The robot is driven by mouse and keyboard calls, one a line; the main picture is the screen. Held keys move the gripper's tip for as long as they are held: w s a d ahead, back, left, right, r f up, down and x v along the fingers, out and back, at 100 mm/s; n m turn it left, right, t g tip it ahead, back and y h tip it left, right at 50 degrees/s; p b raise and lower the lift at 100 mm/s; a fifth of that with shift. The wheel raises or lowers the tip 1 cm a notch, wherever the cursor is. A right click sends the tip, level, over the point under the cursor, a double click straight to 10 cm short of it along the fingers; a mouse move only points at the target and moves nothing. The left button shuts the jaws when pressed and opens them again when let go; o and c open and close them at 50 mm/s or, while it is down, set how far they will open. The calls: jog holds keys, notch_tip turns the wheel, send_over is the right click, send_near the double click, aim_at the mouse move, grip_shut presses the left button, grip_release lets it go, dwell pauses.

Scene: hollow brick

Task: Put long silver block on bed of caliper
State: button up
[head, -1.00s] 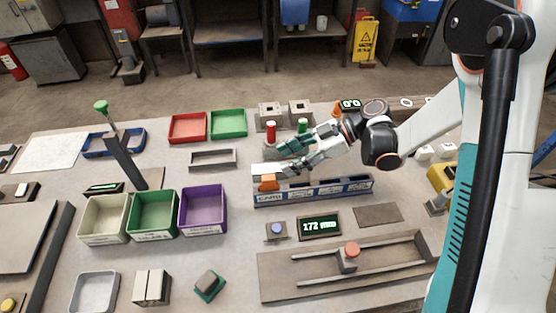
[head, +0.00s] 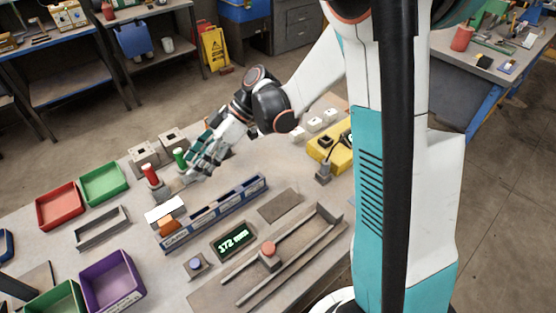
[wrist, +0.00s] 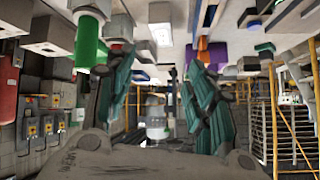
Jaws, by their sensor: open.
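A pale silver block (head: 165,210) lies beside an orange piece at the left end of a blue-and-grey labelled rack in the head view. The caliper seems to be the grey bed (head: 300,262) with two rails and a red-knobbed slider (head: 269,254), near a display reading 172 mm (head: 233,239). My gripper (head: 192,172) is beside the green cylinder, to the upper right of the silver block and apart from it. In the wrist view my gripper (wrist: 155,80) has its two teal fingers spread with nothing held between them. I cannot tell its exact height.
Red (head: 150,174) and green (head: 181,158) cylinders stand close to my fingers. The labelled rack (head: 215,212) lies between my gripper and the caliper bed. A purple bin (head: 112,280) is at lower left, a yellow device (head: 330,150) at right. A small blue-button box (head: 196,266) stands near the bed.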

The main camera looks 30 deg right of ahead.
jog(key=s+d+r+m+t+h, duration=0.3)
jog(key=s+d+r+m+h, duration=0.1)
jog(key=s+d+m, duration=0.3)
jog(key=s+d+r+m+t+h, duration=0.4)
jog(key=s+d+r+m+h, duration=0.1)
jog(key=s+d+m, duration=0.2)
jog(key=shift+s+m+t+h, duration=0.3)
jog(key=shift+s+m, duration=0.5)
jog(key=shift+s, duration=0.15)
jog(key=shift+o, duration=0.4)
jog(key=shift+s+d+r+m+t+h, duration=0.1)
jog(key=shift+s+d+m+t+h, duration=0.2)
jog(key=shift+s+d+m, duration=0.15)
jog(key=shift+w, duration=0.1)
